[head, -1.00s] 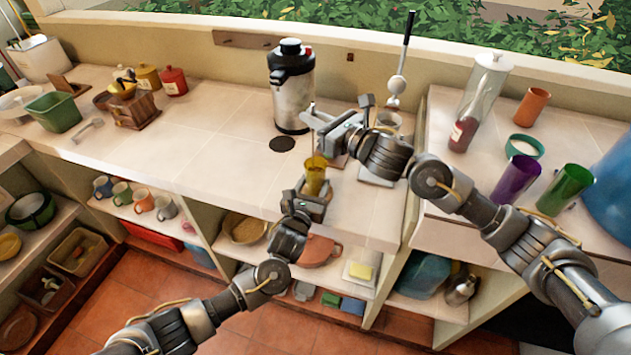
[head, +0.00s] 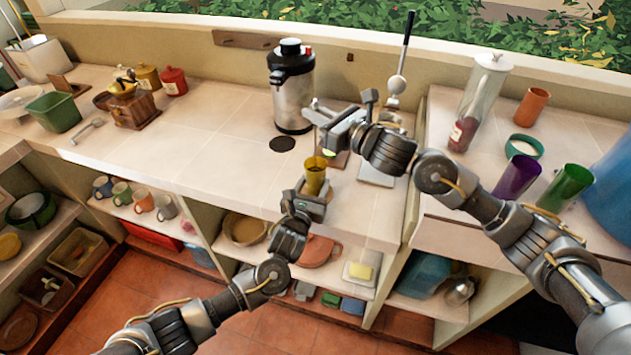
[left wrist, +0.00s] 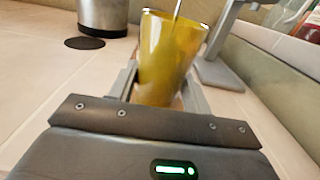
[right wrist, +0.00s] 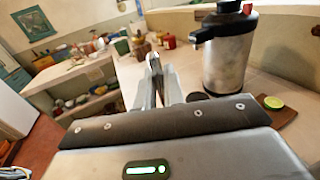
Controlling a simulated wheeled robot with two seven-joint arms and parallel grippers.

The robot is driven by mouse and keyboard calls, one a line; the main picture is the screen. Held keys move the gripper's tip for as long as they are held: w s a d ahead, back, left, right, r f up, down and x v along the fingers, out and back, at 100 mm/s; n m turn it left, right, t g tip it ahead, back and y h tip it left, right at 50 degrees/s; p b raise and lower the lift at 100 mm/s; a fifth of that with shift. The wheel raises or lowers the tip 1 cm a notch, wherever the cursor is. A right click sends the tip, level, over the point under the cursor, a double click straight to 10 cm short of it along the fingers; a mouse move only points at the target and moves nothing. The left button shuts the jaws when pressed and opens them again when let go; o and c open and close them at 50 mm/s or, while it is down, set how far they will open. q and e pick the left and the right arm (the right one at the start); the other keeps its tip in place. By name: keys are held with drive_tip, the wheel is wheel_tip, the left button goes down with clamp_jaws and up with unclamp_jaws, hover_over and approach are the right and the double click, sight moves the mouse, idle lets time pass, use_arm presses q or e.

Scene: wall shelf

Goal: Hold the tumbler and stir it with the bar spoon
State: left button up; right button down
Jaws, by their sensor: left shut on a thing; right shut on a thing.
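The tumbler (head: 315,180) is translucent amber-yellow and stands upright near the counter's front edge. My left gripper (head: 312,194) is shut around its lower part; the left wrist view shows the tumbler (left wrist: 165,65) between the two fingers. My right gripper (head: 318,116) is above and behind the tumbler, shut on the bar spoon. The bar spoon (left wrist: 177,9) is a thin metal shaft entering the tumbler's mouth in the left wrist view. Its upper end (right wrist: 154,62) shows between the right fingers. Its lower end is blurred through the tumbler wall.
A steel airpot (head: 293,95) stands behind the tumbler, with a dark round disc (head: 282,144) in front of it. A citrus press (head: 397,85) stands behind my right wrist. Purple (head: 516,178) and green (head: 566,187) tumblers are at the right.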

sight(317, 100)
drive_tip(key=shift+r, duration=3.05)
drive_tip(key=shift+r, duration=2.5)
use_arm(q)
drive_tip(key=o, duration=1.3)
drive_tip(key=shift+c, duration=0.2)
drive_tip(key=v, duration=1.2)
drive_tip(key=shift+s, duration=0.1)
use_arm(e)
drive_tip(key=shift+f, duration=0.15)
